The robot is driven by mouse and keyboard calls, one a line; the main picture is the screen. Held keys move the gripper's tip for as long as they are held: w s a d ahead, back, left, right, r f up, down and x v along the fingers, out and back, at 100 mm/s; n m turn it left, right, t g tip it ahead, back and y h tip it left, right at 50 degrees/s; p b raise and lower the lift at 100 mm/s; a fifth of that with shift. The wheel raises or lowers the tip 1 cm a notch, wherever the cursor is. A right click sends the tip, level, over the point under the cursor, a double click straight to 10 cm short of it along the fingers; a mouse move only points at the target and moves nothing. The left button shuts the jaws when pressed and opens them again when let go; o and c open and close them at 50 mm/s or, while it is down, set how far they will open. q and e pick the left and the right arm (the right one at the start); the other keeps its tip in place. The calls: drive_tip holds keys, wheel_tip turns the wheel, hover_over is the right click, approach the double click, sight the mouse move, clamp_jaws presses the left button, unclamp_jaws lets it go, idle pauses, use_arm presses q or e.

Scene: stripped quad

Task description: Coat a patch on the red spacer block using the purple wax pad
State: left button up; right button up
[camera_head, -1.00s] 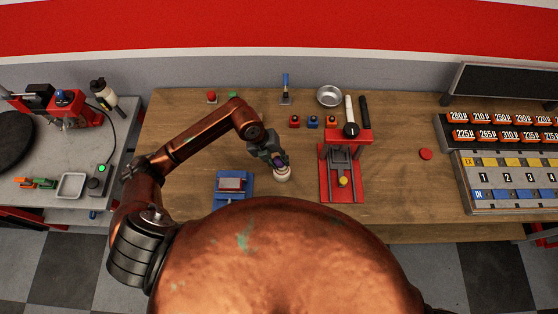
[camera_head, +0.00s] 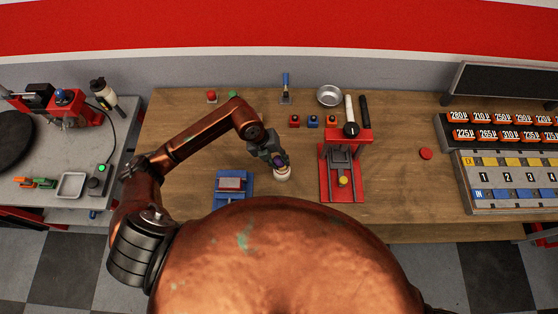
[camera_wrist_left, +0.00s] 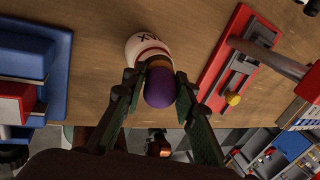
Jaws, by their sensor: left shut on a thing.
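The purple wax pad (camera_wrist_left: 160,88) is a rounded purple piece with an orange-brown band, and it also shows in the head view (camera_head: 279,160). My left gripper (camera_head: 276,161) is shut on it, with a finger on either side in the wrist view. The pad's lower end is at the mouth of a white wax jar (camera_head: 282,175); I cannot tell whether it touches the wax. The jar shows beyond the pad in the wrist view (camera_wrist_left: 143,46). The red spacer block (camera_head: 231,184) sits in a blue vise (camera_head: 221,201) left of the jar. My right gripper is out of view.
A red press (camera_head: 325,188) with a yellow knob stands right of the jar. Behind are small coloured blocks (camera_head: 313,121), a metal bowl (camera_head: 329,96) and a blue-handled tool (camera_head: 285,85).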

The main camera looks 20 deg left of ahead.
sight(279, 158)
use_arm(q)
drive_tip(key=shift+r+p, duration=2.5)
drive_tip(key=shift+r, duration=1)
drive_tip(key=shift+f, duration=0.1)
